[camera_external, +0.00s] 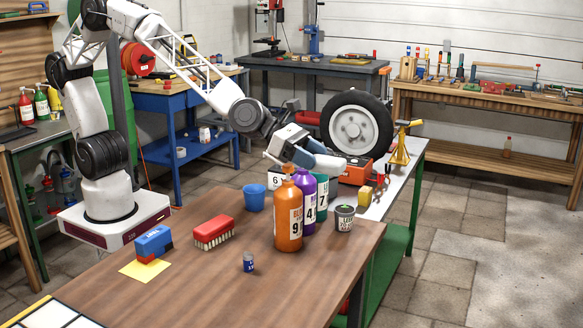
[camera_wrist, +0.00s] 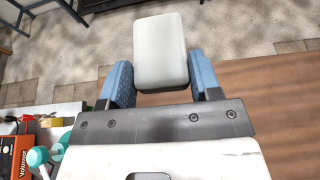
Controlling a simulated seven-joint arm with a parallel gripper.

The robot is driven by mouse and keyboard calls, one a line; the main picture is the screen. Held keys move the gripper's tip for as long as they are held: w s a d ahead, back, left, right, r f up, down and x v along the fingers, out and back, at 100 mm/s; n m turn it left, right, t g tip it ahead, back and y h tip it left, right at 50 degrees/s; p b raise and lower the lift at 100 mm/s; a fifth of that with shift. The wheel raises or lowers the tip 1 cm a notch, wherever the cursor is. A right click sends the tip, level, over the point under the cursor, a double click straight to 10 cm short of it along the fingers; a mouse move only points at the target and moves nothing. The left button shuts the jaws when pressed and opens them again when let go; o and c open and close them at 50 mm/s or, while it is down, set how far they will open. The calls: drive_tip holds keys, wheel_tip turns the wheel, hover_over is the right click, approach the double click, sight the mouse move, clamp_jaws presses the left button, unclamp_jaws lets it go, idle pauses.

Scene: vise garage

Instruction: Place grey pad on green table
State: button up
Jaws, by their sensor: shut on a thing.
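My gripper (camera_wrist: 158,88) is shut on the grey pad (camera_wrist: 160,50), a pale block with rounded edges, held between the blue fingers in the wrist view. In the external view my gripper (camera_external: 315,158) is above the far edge of the brown table, behind the bottles, and the pad (camera_external: 331,165) shows as a pale shape at the fingertips. The green table (camera_external: 408,178), with a pale top and green legs and lower shelf, stands behind and to the right of the brown table. Bottles and other objects partly hide its top.
An orange bottle (camera_external: 289,215), a purple bottle (camera_external: 309,188) and a dark can (camera_external: 344,218) stand on the brown table (camera_external: 200,285) near my gripper. A wheel (camera_external: 354,130), an orange box (camera_external: 356,172) and a yellow stand (camera_external: 400,148) crowd the green table.

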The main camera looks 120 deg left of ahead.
drive_tip(key=shift+a, duration=0.15)
drive_tip(key=a, duration=0.6)
drive_tip(key=shift+a, duration=0.35)
idle(0.3)
drive_tip(key=shift+d, duration=0.1)
idle(2.5)
drive_tip(key=d+f, duration=0.3)
drive_tip(key=d, duration=0.8)
drive_tip(key=n+g+y, duration=0.1)
drive_tip(key=n+y, duration=0.3)
drive_tip(key=y, duration=0.1)
hover_over(174, 286)
wheel_tip(174, 286, down, 19)
